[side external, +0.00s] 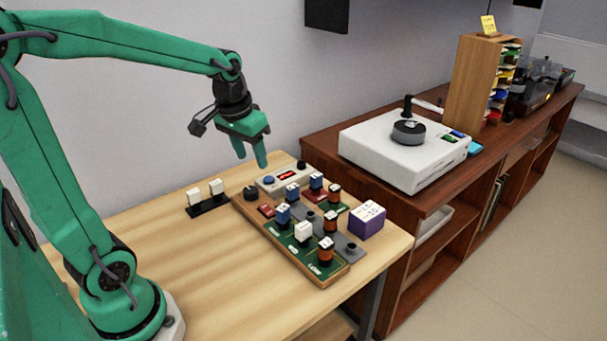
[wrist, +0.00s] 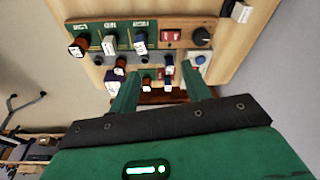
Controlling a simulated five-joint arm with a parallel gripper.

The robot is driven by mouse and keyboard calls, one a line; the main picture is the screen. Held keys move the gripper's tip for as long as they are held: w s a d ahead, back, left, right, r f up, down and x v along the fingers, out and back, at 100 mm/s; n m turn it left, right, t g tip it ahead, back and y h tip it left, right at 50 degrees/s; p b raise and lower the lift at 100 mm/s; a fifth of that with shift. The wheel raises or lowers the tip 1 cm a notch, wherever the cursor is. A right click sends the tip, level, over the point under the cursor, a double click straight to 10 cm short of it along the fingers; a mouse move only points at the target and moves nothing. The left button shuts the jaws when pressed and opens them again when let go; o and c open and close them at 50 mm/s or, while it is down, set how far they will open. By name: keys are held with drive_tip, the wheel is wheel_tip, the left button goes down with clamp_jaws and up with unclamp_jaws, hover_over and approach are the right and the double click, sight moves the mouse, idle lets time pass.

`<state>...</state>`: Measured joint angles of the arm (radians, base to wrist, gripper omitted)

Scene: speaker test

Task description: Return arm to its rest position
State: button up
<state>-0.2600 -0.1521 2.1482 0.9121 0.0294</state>
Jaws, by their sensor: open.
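My green arm reaches out over the wooden table (side external: 160,250) from the left. My gripper (side external: 252,160) is open and empty, pointing down above the back of the table, apart from everything below it. In the wrist view my gripper (wrist: 160,98) shows its two green fingers spread, with the component board between and beyond them. The board (side external: 329,278) has a wooden frame and carries several blue, white and orange-black parts, a black knob (side external: 251,192) and a red switch (side external: 266,210). The board also shows in the wrist view (wrist: 185,22).
A small meter with a red display (side external: 285,177) stands behind the board. A black holder with two white blocks (side external: 207,203) is left of it, a purple box (side external: 366,220) right. A brown cabinet (side external: 417,205) with a white machine (side external: 380,155) adjoins the table. The front left tabletop is clear.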

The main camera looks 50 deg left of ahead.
drive_tip(key=s+d+r+m+t, duration=0.2)
drive_tip(key=s+d+t, duration=0.1)
drive_tip(key=s+d, duration=0.6)
drive_tip(key=shift+s+r+m+h, duration=0.3)
drive_tip(key=shift+s+r, duration=0.1)
drive_tip(key=shift+s, duration=0.6)
